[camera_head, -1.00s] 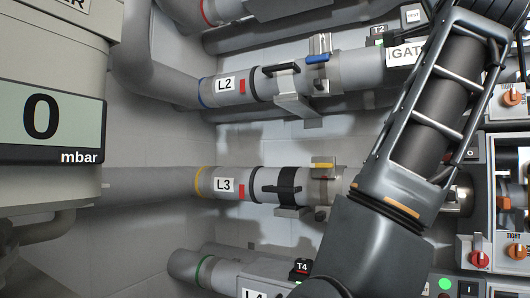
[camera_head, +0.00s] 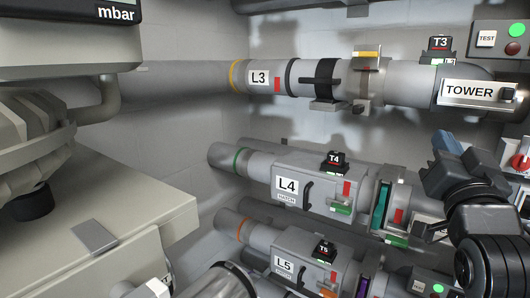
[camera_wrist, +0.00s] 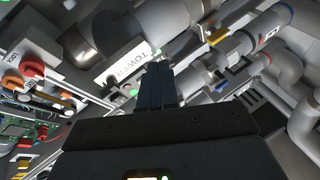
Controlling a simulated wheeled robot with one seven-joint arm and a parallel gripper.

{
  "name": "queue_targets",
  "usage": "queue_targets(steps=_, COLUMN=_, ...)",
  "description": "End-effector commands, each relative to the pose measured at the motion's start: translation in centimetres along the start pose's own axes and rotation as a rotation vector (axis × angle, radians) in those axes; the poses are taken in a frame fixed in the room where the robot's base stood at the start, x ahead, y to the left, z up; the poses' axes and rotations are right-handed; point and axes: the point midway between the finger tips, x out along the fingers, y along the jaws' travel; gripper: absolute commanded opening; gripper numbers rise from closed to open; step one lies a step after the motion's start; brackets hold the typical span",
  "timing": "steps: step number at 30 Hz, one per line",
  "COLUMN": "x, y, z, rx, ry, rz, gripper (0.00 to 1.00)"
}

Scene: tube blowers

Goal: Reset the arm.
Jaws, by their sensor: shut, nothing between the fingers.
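My gripper shows in the camera_wrist view (camera_wrist: 158,85), its two dark fingers together and empty. A white TOWER label (camera_wrist: 125,63) lies just beyond and left of the fingertips in that picture. In the camera_head view my dark arm is folded at the lower right, with the gripper end (camera_head: 446,142) pointing up beside the L4 pipe. Whether it touches anything there cannot be told.
Pipes L3 (camera_head: 222,77), L4 (camera_head: 262,166) and L5 (camera_head: 256,236) run across the wall. A TOWER box (camera_head: 480,92) and a test panel (camera_head: 502,40) are at upper right. A beige cabinet (camera_head: 110,225) stands at left. A control panel (camera_wrist: 40,90) fills the wrist view's left.

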Motion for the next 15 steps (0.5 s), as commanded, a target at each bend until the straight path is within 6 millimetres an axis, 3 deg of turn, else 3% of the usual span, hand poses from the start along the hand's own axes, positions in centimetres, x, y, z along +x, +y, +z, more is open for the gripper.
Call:
queue_targets(steps=1, x=-1.8, y=0.4, z=1.8, rx=-0.029, ry=-0.027, rz=-0.014, gripper=0.00)
queue_targets(steps=6, x=-7.5, y=1.6, z=6.4, rx=-0.105, ry=-0.102, rz=-0.062, gripper=0.00)
queue_targets(steps=15, x=-18.9, y=3.8, z=12.0, rx=-0.198, ry=-0.239, rz=-0.140, gripper=0.00)
